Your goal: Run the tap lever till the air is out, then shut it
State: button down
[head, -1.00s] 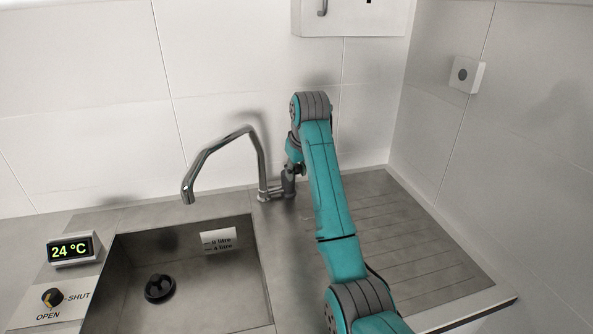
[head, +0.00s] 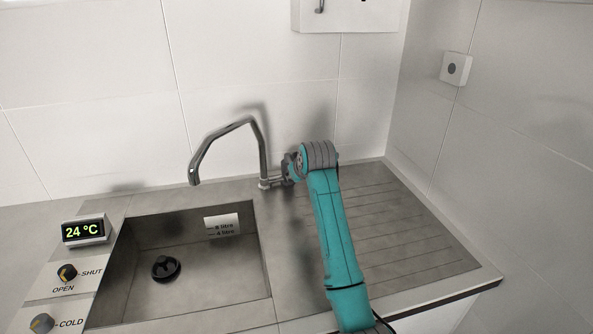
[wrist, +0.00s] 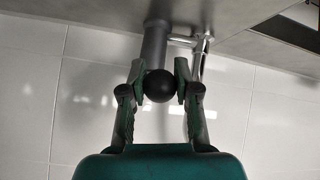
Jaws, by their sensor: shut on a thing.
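The chrome tap (head: 263,150) stands behind the sink, its bent spout reaching left over the basin. No stream shows below the spout's end. In the wrist view, my gripper (wrist: 160,78) is shut on the black ball knob (wrist: 160,88) at the end of the grey tap lever (wrist: 154,45), one finger on each side. The tap's chrome pipe (wrist: 198,62) shows just beside it. In the head view, my gripper (head: 288,168) is at the right of the tap's base, and my wrist hides most of the lever.
The steel sink basin (head: 135,255) has a black drain fitting (head: 166,268) and a litre label (head: 222,226). At left are a 24 °C display (head: 84,230), an OPEN/SHUT knob (head: 67,272) and a COLD knob (head: 42,323).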

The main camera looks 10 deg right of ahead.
jog(key=shift+f+t, duration=0.3)
jog(key=shift+f, duration=0.1)
jog(key=c, duration=0.8)
grip_release()
jog(key=shift+f, duration=0.1)
jog(key=v, duration=1.2)
